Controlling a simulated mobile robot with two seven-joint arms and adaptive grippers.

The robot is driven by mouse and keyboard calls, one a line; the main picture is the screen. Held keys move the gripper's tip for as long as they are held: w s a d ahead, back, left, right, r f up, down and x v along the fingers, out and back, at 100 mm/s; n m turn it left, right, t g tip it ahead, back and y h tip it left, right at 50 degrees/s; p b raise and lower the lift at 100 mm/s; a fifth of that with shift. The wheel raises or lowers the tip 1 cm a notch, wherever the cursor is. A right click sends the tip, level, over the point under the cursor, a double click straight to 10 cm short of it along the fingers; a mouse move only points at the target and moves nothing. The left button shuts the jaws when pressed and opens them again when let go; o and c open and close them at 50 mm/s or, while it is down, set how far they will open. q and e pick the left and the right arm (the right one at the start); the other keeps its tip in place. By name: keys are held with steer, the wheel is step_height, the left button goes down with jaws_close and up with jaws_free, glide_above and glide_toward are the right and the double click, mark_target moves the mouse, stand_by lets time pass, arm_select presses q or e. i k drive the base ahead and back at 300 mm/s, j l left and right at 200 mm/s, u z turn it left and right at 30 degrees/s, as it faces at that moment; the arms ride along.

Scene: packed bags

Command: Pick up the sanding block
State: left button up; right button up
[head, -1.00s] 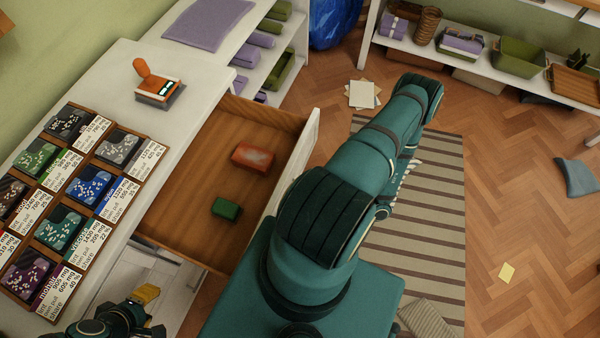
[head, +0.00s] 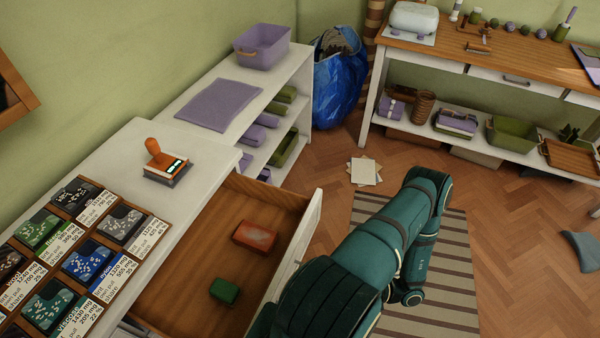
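An open wooden drawer (head: 185,290) below the white counter holds two small blocks. One is a worn reddish-brown block (head: 255,237), lying toward the drawer's far end. The other is a smaller green block (head: 224,291), nearer to me. I cannot tell for sure which is the sanding block; the reddish one has a rough-looking top. Neither gripper is in view. One of my teal arms crosses the lower middle, to the right of the drawer, and its hand is hidden or out of frame.
An orange-handled tool (head: 160,160) sits on the white counter (head: 120,165), beside a tray of labelled packets (head: 85,245). A low white shelf holds a purple mat (head: 219,104) and a purple bin (head: 261,46). A striped rug (head: 440,285) lies on the floor.

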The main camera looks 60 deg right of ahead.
mark_target(223, 291)
steer(key=k, duration=1)
